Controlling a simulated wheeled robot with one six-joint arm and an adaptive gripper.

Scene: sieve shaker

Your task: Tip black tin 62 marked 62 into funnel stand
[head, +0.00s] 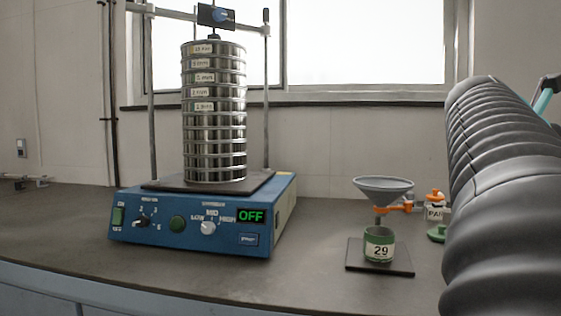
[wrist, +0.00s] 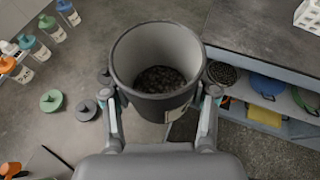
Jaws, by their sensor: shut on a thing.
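My gripper (wrist: 158,95) is shut on a dark grey-black tin (wrist: 147,107), with one finger on each side of it. The tin is open at the top and dark grains lie in its bottom. A pale label shows only in part at its lower right, and its number cannot be read. The funnel stand stands on the bench right of centre in the head view, with a grey funnel (head: 383,188) in an orange holder (head: 393,208). A green tin marked 29 (head: 379,247) sits under the funnel on a black base plate (head: 352,262). The head view does not show my gripper.
A blue sieve shaker (head: 190,240) with a tall sieve stack (head: 213,120) stands left, display reading OFF. Lidded bottles (wrist: 35,47) and loose lids (wrist: 52,100) lie left in the wrist view; a shelf (wrist: 290,100) is right.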

